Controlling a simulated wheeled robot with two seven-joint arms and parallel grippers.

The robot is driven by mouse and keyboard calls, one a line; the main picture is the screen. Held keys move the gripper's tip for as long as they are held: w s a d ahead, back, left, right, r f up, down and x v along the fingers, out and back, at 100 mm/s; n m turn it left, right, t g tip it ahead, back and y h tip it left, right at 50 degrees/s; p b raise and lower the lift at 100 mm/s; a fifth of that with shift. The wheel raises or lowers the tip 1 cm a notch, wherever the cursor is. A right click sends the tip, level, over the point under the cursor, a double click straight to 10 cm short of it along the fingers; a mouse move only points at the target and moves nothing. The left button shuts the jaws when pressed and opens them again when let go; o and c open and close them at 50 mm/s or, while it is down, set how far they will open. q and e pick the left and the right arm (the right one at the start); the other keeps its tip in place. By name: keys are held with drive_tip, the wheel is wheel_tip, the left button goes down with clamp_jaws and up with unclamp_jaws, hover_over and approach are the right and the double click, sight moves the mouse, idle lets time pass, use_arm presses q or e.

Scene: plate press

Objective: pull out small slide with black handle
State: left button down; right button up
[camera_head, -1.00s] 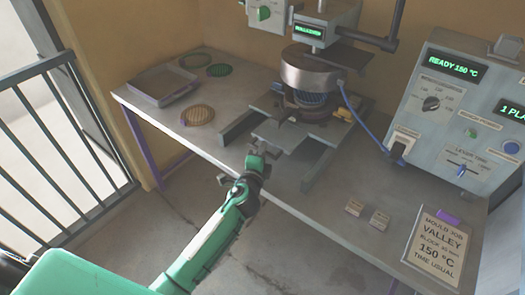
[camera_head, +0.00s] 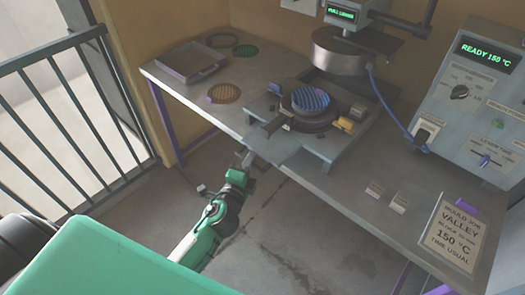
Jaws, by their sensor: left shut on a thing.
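The small slide (camera_head: 283,150) is a grey plate that sticks out past the front edge of the table, between two grey rails. It carries a round dark mould with a blue striped top (camera_head: 310,100), which sits in front of the press head and clear of it. My left gripper (camera_head: 246,161) is shut at the slide's front end, over the table edge. The black handle there is mostly hidden by the fingers. A separate dark bar (camera_head: 276,124) projects from the mould's front. My right gripper is not in view.
The press head (camera_head: 341,50) hangs behind the mould. A control box (camera_head: 470,100) with a blue cable stands on the right. A tray (camera_head: 190,62) and round discs lie on the left. Two small blocks and a sign (camera_head: 455,232) lie at front right. A railing stands at left.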

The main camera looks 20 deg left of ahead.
use_arm(q)
drive_tip(key=s, duration=0.1)
drive_tip(key=s+a, duration=0.1)
drive_tip(key=s, duration=0.1)
drive_tip(key=shift+s, duration=0.15)
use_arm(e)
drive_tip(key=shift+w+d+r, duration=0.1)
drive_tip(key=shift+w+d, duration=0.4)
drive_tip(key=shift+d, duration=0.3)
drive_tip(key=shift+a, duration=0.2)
